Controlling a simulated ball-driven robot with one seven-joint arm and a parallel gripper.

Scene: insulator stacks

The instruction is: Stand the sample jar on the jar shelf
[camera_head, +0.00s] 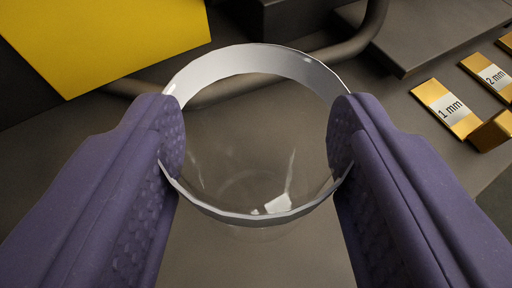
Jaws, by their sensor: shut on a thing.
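The sample jar (255,185) is clear glass with a pale rim and is seen from above through its open mouth. My gripper (257,140) is shut on the jar, with one purple finger pressed to each side near the rim. A small white patch shows at the lower part of the jar; I cannot tell whether it is a label or a reflection. The jar's base is seen only dimly through the glass, and I cannot tell whether it touches the surface below. I cannot pick out the jar shelf for certain.
A grey-brown surface (403,147) lies below. Gold blocks with white labels, "1 mm" (446,108) and "2 mm" (490,78), stand at the right. A yellow panel (105,35) is at upper left. A dark bent tube (345,45) and a raised grey slab (435,30) lie behind.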

